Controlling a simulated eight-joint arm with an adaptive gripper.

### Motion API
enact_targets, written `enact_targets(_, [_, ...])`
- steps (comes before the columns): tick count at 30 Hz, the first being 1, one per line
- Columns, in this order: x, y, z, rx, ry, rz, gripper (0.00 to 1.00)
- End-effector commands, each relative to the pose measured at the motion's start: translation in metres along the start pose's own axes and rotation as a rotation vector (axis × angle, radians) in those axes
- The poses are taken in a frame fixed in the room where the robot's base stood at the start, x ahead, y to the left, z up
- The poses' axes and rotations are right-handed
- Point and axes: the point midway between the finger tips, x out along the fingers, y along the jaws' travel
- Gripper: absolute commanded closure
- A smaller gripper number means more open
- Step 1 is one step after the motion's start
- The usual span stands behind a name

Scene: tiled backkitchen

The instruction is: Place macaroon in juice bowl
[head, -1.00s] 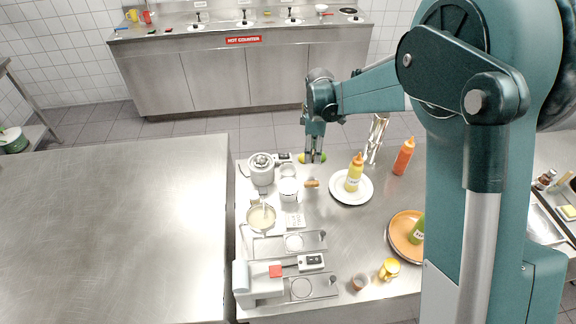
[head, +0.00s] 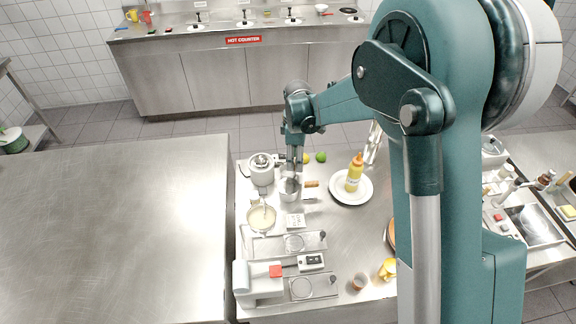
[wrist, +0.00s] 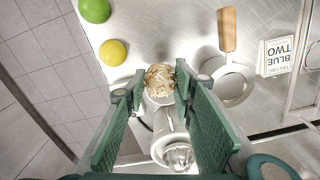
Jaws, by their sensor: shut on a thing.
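The macaroon (wrist: 160,78) is a round, pale brown piece with light flakes. It sits between the fingertips of my gripper (wrist: 160,85), which is shut on it in the wrist view. In the head view my gripper (head: 292,178) hangs over the far left part of the counter, and the macaroon cannot be made out there. A silver juicer-like machine (head: 262,170) stands just left of the gripper. It also shows below the macaroon in the wrist view (wrist: 170,135), with a round, shiny part. I cannot tell surely whether this part is the juice bowl.
A small wooden-handled pan (wrist: 232,80) lies close beside the gripper. A lemon (wrist: 113,52) and a lime (wrist: 94,10) lie nearby. A bowl of pale liquid (head: 261,218) stands in front of the machine.

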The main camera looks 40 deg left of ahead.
Motion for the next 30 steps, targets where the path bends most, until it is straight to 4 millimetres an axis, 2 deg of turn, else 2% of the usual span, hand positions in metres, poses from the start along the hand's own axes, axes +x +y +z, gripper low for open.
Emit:
enact_targets(4, [0.008,-0.005,-0.016,-0.002,0.0,0.0,0.84])
enact_targets(9, [0.021,-0.008,-0.027,-0.001,0.0,0.0,0.85])
enact_targets(26, [0.031,-0.01,-0.031,-0.002,0.002,-0.002,0.85])
enact_targets(30, [0.036,-0.011,-0.031,-0.002,0.002,-0.003,0.88])
